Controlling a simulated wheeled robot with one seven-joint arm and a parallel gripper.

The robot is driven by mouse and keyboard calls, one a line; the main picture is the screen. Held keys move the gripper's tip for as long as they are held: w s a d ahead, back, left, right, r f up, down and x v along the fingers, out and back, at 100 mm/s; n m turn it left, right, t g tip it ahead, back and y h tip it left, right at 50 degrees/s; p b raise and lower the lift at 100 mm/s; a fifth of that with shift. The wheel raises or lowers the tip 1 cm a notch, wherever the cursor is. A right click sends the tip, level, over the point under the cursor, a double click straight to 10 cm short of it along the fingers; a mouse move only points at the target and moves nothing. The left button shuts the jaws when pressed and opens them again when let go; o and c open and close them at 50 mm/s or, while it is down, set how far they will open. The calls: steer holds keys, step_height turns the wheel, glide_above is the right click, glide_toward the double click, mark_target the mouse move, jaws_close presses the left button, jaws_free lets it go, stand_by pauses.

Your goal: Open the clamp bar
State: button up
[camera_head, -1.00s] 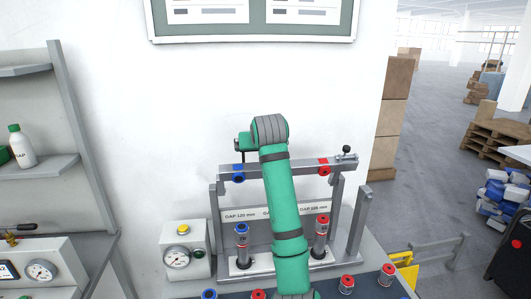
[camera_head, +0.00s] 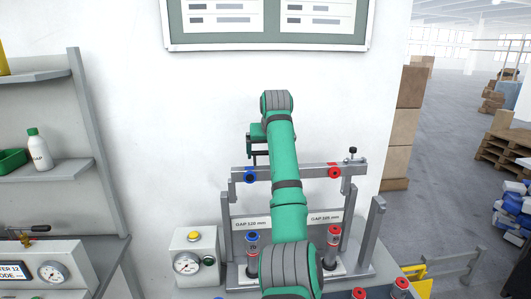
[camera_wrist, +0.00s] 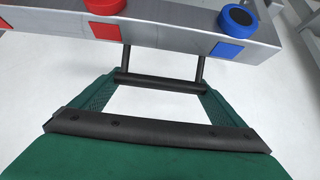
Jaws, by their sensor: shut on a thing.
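The clamp bar (camera_head: 301,173) is a long grey bar with a blue knob and a red knob, level across the top of the test stand. It also fills the top of the wrist view (camera_wrist: 172,30). A black handle (camera_wrist: 160,80) stands off the bar on two thin posts. My green gripper (camera_wrist: 159,85) is shut on this handle, with a finger at each end of it. In the head view my gripper (camera_head: 258,150) is at the left half of the bar, and my arm hides part of the stand.
Below the bar stand a blue-topped cylinder (camera_head: 252,255) and a red-topped cylinder (camera_head: 333,246). A gauge box (camera_head: 192,258) with a yellow button is at the left. Shelves (camera_head: 62,170) line the left wall. Loose red-topped parts (camera_head: 401,286) lie at the front right.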

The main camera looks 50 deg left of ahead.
steer(key=shift+s+f, duration=0.1)
steer(key=shift+f, duration=0.5)
steer(key=o, duration=1.2)
steer(key=v, duration=1.1)
steer(key=shift+a+r, duration=0.1)
